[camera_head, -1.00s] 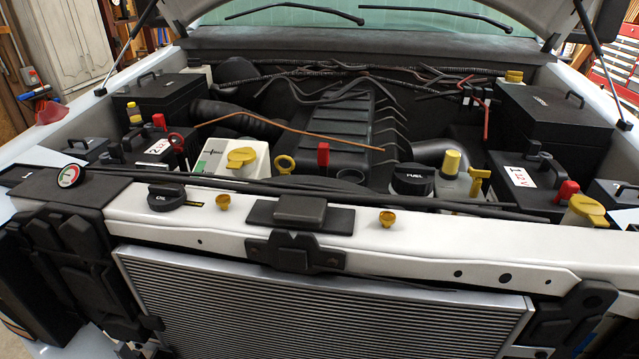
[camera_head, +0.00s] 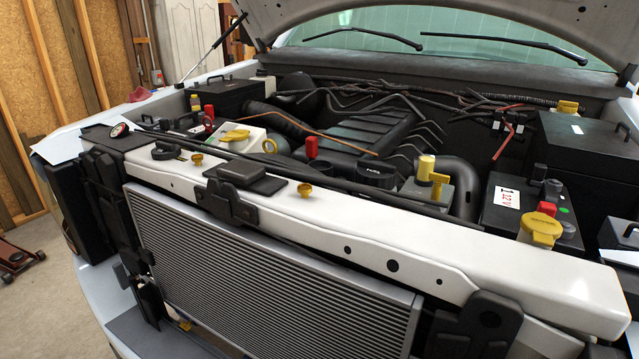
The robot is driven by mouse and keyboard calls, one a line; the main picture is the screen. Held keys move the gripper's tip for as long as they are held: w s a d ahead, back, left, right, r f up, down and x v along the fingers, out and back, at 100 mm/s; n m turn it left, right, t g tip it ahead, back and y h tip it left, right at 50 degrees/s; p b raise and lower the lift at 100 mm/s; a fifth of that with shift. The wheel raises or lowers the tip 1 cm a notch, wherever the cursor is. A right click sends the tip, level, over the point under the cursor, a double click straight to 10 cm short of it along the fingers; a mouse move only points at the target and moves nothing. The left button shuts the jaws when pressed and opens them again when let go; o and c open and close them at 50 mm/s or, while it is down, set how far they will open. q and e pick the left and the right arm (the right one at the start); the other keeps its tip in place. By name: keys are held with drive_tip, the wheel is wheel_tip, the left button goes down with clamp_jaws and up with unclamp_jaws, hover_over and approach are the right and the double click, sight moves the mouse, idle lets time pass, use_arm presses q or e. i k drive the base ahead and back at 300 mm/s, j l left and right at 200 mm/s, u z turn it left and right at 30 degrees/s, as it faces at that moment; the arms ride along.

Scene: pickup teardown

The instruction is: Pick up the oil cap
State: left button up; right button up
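The oil cap (camera_head: 166,151) is a round black cap with a raised grip. It sits on the white front crossmember (camera_head: 370,234) of the engine bay, toward its left end, and looks small from here. Its lettering is too small to read now. A similar black fuel cap (camera_head: 375,174) stands farther right, behind the crossmember. Neither of my grippers is in view, and nothing is touching the oil cap.
A dial gauge (camera_head: 119,130) lies left of the oil cap. Yellow plugs (camera_head: 197,159) and a black latch (camera_head: 237,178) stand along the crossmember. The radiator (camera_head: 260,270) is below it. The raised hood (camera_head: 520,20) hangs overhead. Open floor (camera_head: 45,270) shows at left.

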sight(162, 150)
drive_tip(key=i+j+z, duration=0.3)
drive_tip(key=j, duration=0.45)
drive_tip(key=j+z, duration=0.3)
drive_tip(key=j, duration=0.45)
drive_tip(key=j+z, duration=0.25)
drive_tip(key=j, duration=0.55)
drive_tip(key=j+z, duration=0.3)
drive_tip(key=j, duration=0.5)
drive_tip(key=k+j+z, duration=0.3)
drive_tip(key=j, duration=0.5)
drive_tip(key=k+j+z, duration=0.1)
drive_tip(key=j+z, duration=0.2)
drive_tip(key=j, duration=0.5)
drive_tip(key=k+j+z, duration=0.3)
drive_tip(key=j, duration=0.4)
drive_tip(key=k+j+z, duration=0.3)
drive_tip(key=j, duration=0.3)
drive_tip(key=k+j, duration=0.05)
